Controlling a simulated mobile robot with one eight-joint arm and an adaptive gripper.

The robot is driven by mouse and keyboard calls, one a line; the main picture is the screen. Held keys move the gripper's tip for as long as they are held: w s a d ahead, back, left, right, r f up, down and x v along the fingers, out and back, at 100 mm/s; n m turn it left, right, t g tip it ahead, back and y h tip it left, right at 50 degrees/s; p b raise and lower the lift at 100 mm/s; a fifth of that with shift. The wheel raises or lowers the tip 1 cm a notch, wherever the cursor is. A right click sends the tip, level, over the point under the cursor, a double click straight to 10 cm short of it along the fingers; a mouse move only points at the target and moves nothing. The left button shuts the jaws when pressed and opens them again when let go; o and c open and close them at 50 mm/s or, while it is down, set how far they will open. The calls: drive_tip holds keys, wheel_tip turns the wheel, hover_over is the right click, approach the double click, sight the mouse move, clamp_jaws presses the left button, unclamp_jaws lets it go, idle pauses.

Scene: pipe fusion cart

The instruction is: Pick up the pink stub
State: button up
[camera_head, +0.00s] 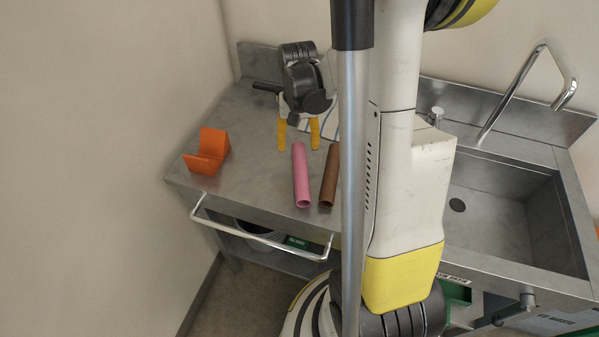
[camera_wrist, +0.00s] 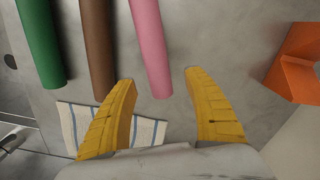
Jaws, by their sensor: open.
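The pink stub (camera_head: 301,175) is a pink tube lying on the steel cart top, left of a brown tube in the head view. In the wrist view the pink stub (camera_wrist: 151,45) runs from the top edge down to a near end that lies between the fingertips in the picture. My gripper (camera_head: 298,146) has two yellow fingers, spread apart and empty, beyond the far end of the stub in the head view. It also shows in the wrist view (camera_wrist: 160,75). I cannot tell its exact height above the stub.
A brown tube (camera_wrist: 98,45) lies close beside the pink stub, with a green tube (camera_wrist: 40,42) beyond it. An orange V-shaped block (camera_head: 207,151) stands at the left. A striped cloth (camera_wrist: 110,127) lies under the gripper. A sink (camera_head: 500,205) is at the right.

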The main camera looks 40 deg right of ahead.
sight(299, 152)
drive_tip(key=f+b, duration=0.2)
drive_tip(key=f, duration=0.3)
drive_tip(key=shift+d+f+b, duration=0.2)
drive_tip(key=shift+d+b, duration=0.05)
drive_tip(key=shift+b, duration=0.15)
drive_tip(key=shift+r, duration=0.1)
drive_tip(key=shift+c, duration=0.3)
clamp_jaws()
